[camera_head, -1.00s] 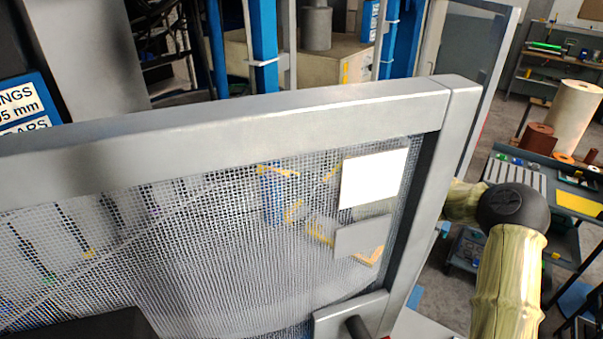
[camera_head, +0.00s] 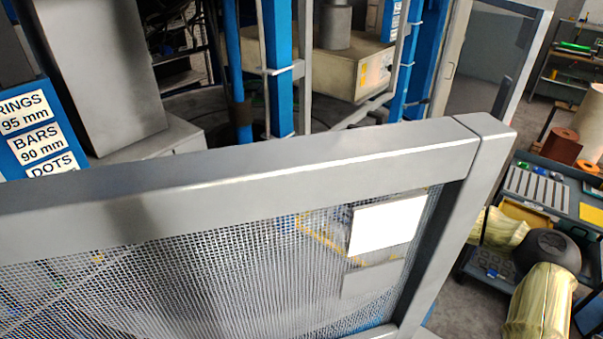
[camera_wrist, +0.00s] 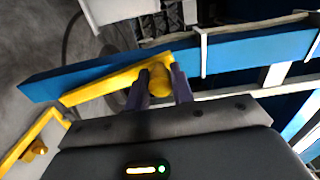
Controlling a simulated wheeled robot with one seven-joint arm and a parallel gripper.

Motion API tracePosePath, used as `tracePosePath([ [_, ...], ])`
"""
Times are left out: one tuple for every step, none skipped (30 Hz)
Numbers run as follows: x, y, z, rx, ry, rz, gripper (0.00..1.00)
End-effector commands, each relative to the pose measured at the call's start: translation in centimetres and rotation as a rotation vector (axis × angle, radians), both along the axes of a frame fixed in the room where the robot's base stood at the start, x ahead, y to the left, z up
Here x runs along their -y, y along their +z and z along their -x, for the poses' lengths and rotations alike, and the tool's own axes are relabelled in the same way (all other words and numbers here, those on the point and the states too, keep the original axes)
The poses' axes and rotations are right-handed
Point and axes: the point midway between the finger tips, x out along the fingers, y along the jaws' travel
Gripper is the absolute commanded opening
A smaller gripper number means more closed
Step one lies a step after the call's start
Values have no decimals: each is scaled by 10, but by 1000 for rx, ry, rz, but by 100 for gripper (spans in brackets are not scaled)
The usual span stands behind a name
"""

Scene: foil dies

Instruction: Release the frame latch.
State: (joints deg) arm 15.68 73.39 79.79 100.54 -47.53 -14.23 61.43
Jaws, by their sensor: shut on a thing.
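In the wrist view, my gripper (camera_wrist: 160,84) has its two dark fingers on either side of a yellow knob (camera_wrist: 160,76) and is shut on it. The knob sits at the end of a yellow lever (camera_wrist: 105,84) that lies along a blue beam (camera_wrist: 245,52). I take this lever for the frame latch; no label shows. How the lever engages the beam cannot be told. In the head view, my gripper is not visible; the knob and lever cannot be made out behind the mesh.
A grey-framed mesh guard (camera_head: 250,182) with a white plate (camera_head: 387,224) fills the head view's foreground. A blue label board (camera_head: 38,135) stands left. Blue posts (camera_head: 278,70) stand behind it. At right are a cart (camera_head: 540,188) and a shelf (camera_head: 575,70). A second yellow bar (camera_wrist: 32,138) shows lower left.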

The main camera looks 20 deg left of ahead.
Motion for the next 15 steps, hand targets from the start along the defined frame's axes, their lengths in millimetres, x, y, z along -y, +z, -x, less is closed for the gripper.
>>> tracePosePath([
  [2, 0, -4, -26, -4, -10, 0],
  [2, 0, -5, -39, -4, -14, 0],
  [2, 1, -6, -55, -5, -18, 0],
  [3, 1, -7, -66, -5, -20, 0],
  [3, 1, -8, -75, -5, -22, 0],
  [3, 1, -8, -85, -5, -26, 0],
  [3, 1, -9, -92, -5, -28, 0],
  [3, 1, -9, -98, -5, -29, 0],
  [3, 2, -10, -104, -5, -31, 0],
  [3, 2, -10, -107, -5, -30, 0],
  [4, 2, -10, -110, -5, -31, 0],
  [4, 2, -10, -113, -5, -32, 0],
  [4, 2, -10, -114, -5, -32, 0],
  [4, 2, -10, -114, -5, -32, 0],
  [4, 2, -10, -114, -5, -33, 0],
])
